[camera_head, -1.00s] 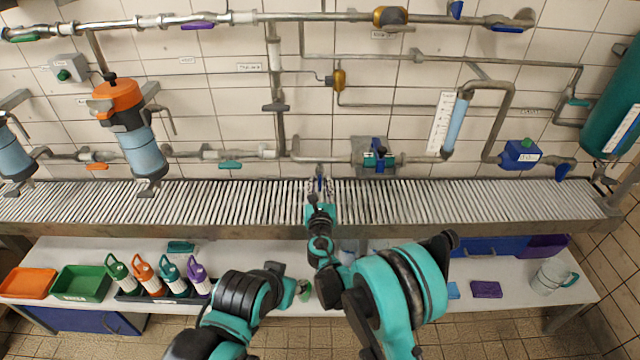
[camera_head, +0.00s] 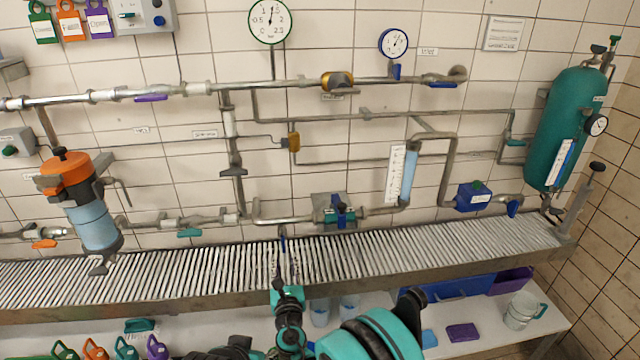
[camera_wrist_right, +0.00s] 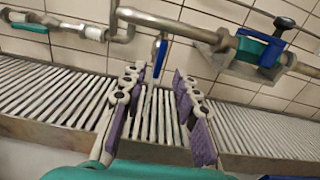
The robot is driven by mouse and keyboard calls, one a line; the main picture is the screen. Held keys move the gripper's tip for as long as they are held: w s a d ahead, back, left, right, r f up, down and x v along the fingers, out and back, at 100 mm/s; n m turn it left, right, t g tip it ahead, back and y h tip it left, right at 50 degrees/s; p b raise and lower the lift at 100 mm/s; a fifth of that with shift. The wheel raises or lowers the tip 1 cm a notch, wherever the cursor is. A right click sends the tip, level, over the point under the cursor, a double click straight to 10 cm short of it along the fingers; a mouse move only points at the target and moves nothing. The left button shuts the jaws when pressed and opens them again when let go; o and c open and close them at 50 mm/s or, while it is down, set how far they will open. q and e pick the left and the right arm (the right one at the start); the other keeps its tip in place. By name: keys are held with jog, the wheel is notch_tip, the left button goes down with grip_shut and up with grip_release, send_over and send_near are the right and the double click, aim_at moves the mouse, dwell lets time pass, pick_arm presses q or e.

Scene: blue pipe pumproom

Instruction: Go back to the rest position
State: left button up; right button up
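My right gripper (camera_head: 283,262) is over the slatted grating (camera_head: 400,247) in front of the pipe wall. In the right wrist view my right gripper (camera_wrist_right: 158,95) has its two purple-padded fingers spread apart, with nothing between them but grating slats behind. A blue lever handle (camera_wrist_right: 160,58) hangs on the wall beyond the fingertips, apart from them. My left arm shows only as a dark part at the bottom edge of the head view; its gripper is out of view.
A teal-and-blue valve (camera_head: 340,214) is on the pipe right of my right gripper. An orange-topped filter (camera_head: 88,212) is at left, a green tank (camera_head: 570,128) at right. Below the grating, a white bench holds a purple tray (camera_head: 462,332) and a clear jug (camera_head: 521,311).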

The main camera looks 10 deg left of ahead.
jog(key=s+d+r+m+g+h, duration=0.1)
jog(key=d+r+m+h, duration=0.15)
jog(key=d+m, duration=0.55)
jog(key=s+d+r+m+g+h, duration=0.1)
jog(key=d+r+m+g+h, duration=0.3)
jog(key=d, duration=0.6)
jog(key=s+d+r+m+t+h, duration=0.1)
jog(key=s+d+r+m, duration=0.1)
jog(key=d+m, duration=0.65)
jog(key=s+d+f+m+g, duration=0.1)
jog(key=s+d+m+g, duration=0.2)
jog(key=s+d+m, duration=0.6)
jog(key=s+f+m+g+y, duration=0.2)
jog(key=s+m, duration=0.8)
jog(key=s, duration=0.5)
notch_tip(320, 180, down, 2)
jog(key=shift+s+d+f+g, duration=0.1)
jog(key=shift+s+d+g, duration=0.15)
jog(key=shift+d+g, duration=0.35)
jog(key=shift+a+y, duration=0.15)
jog(key=shift+y, duration=0.1)
